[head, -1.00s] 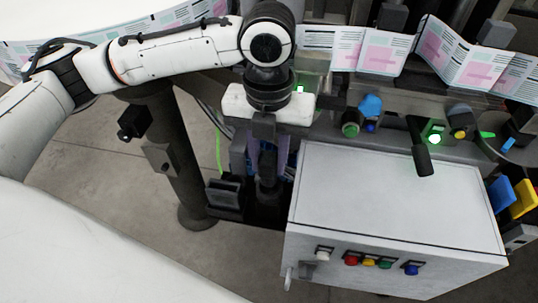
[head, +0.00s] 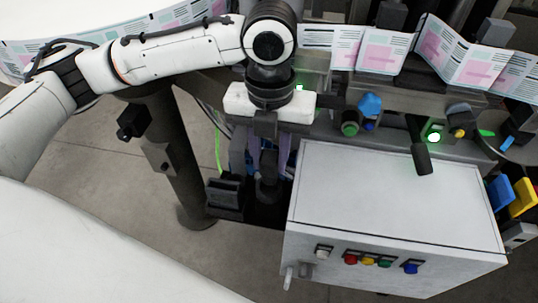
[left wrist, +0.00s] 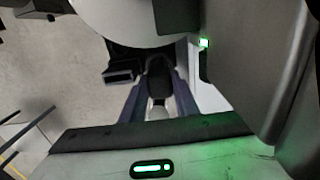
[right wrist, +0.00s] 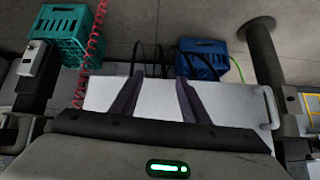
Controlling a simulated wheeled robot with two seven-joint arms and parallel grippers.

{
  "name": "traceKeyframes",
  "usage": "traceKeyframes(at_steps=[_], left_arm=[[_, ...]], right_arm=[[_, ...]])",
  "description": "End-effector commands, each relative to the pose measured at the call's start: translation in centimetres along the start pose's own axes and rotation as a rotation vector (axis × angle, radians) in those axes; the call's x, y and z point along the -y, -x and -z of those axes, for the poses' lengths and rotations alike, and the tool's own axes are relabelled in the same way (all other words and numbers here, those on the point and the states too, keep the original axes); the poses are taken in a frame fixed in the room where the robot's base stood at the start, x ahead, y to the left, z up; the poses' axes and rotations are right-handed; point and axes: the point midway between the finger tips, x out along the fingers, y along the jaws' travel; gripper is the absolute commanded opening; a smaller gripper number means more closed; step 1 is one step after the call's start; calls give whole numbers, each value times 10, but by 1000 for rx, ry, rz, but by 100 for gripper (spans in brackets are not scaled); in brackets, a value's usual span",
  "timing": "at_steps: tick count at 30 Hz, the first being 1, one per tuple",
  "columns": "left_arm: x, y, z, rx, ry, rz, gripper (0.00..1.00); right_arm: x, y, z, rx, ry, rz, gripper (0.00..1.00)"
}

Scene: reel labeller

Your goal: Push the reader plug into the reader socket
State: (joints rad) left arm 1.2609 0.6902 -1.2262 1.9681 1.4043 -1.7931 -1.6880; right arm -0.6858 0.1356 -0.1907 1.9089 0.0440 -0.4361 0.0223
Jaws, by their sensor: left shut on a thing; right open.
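My left gripper (head: 267,168) points down beside the white cabinet, under the machine's edge. In the left wrist view its two fingers (left wrist: 158,108) are shut on a dark plug-like body (left wrist: 158,82), which I take for the reader plug. Its lower part also shows in the head view (head: 267,190). I cannot make out the reader socket or whether the plug touches it; the fingers and hand cover that spot. My right gripper (right wrist: 158,98) is open and empty in the right wrist view, with white cabinet surface behind its fingers. It is out of the head view.
The white cabinet (head: 395,190) with coloured buttons stands right of my left gripper. A dark bracket-like block (head: 225,192) is close on its left, and a dark post (head: 180,170) stands further left. Teal (right wrist: 62,35) and blue (right wrist: 203,60) crates and a red coiled cable (right wrist: 95,40) lie beyond.

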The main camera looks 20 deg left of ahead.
Motion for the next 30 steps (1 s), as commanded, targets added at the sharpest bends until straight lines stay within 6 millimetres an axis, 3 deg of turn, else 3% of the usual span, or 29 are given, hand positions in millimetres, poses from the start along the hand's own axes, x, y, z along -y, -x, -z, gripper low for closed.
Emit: traceKeyframes(at_steps=[11, 30], left_arm=[[0, -6, 0, 1, 0, 1, 4], [-4, 1, 0, 0, 0, 1, 4]], right_arm=[[0, -1, -1, 0, 0, 0, 42], [0, 0, 0, 0, 0, 0, 42]])
